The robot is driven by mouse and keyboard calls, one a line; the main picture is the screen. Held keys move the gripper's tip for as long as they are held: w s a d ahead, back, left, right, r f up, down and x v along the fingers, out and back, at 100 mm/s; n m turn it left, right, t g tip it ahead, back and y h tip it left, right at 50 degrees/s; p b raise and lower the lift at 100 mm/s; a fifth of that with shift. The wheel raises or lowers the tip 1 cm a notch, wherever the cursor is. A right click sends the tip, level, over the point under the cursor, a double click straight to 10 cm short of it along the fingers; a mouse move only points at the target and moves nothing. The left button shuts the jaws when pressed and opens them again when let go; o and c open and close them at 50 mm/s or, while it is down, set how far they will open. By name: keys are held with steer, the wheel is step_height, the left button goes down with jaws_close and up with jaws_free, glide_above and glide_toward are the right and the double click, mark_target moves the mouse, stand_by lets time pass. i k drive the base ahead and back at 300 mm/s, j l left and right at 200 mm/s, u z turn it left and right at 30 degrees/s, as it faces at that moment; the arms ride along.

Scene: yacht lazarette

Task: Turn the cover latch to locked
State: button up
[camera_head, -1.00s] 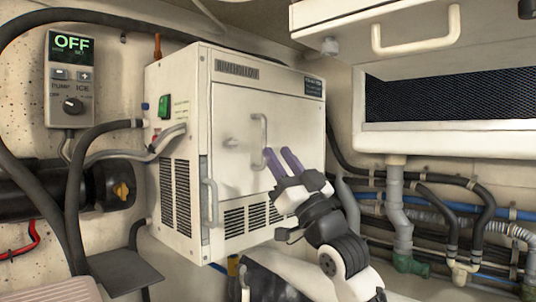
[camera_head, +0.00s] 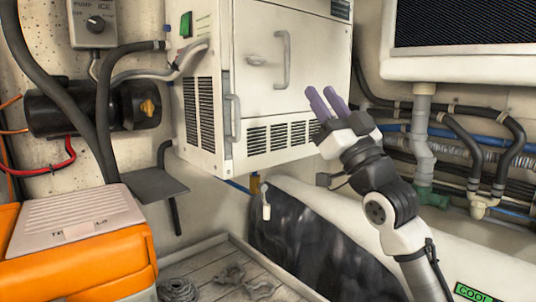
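A white boxed unit (camera_head: 205,135) hangs on the wall, with a white front cover (camera_head: 255,95). A small latch-like fitting (camera_head: 256,60) sits on the cover, left of a vertical bar handle (camera_head: 283,60). A second white handle or lever (camera_head: 232,120) stands upright at the cover's lower left edge. I cannot tell for certain which is the cover latch or whether it is locked. My gripper (camera_head: 320,92) has purple fingers pointing up, with a gap between them. It is empty, and appears in front of the cover's lower right, below the bar handle.
An orange cooler box (camera_head: 110,265) with a pale lid is at the lower left. A dark shelf plate (camera_head: 150,185) is above it. Pipes and hoses (camera_head: 455,150) run along the right wall. A control panel (camera_head: 95,22) with a knob is at the upper left.

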mark_target(256, 59)
steer(key=k+l, duration=0.7)
steer(key=k, duration=0.1)
